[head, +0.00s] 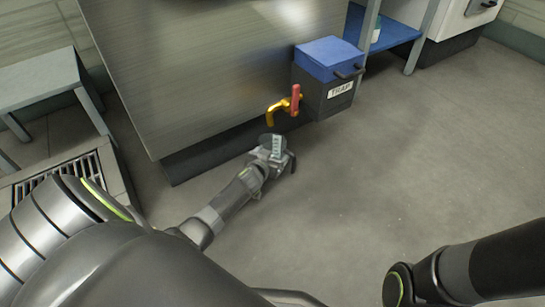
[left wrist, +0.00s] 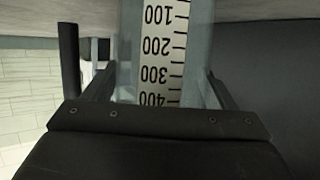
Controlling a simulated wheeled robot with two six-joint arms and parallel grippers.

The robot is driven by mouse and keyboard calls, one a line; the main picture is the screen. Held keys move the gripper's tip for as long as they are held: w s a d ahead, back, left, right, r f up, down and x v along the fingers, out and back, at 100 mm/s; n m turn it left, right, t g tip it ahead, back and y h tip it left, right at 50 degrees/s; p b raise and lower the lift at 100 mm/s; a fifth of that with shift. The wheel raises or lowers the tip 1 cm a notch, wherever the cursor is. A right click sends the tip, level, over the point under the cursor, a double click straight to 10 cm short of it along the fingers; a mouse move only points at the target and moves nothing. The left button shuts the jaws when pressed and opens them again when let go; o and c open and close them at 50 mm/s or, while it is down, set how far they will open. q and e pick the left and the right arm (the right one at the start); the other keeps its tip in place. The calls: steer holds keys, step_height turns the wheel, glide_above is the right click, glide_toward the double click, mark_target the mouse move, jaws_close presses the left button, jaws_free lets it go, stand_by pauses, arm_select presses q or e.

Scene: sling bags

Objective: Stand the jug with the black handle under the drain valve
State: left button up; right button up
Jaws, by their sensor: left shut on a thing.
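The clear jug (head: 266,141) with a printed scale is below the yellow drain valve (head: 277,109) with its red lever (head: 295,100). My left gripper (head: 278,158) is shut on the jug, its fingers on either side of the wall. In the left wrist view the jug (left wrist: 205,45) fills the middle, its scale reading 100 to 400 downwards, and a black upright bar (left wrist: 68,60), perhaps its handle, shows at the left. I cannot tell whether the jug touches the floor. My right gripper is out of view; only that arm shows.
A dark box labelled TRAP (head: 325,95) with a blue top stands right of the valve, against the large steel cabinet (head: 200,70). A grey bench (head: 40,80) and a floor grate (head: 60,178) are at the left. The floor (head: 400,160) at the right is clear.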

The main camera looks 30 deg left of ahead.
arm_select(q)
steer(key=shift+r, duration=0.1)
steer(key=o, duration=0.6)
steer(key=shift+f, duration=0.2)
steer(key=o, duration=0.4)
steer(key=shift+r, duration=0.2)
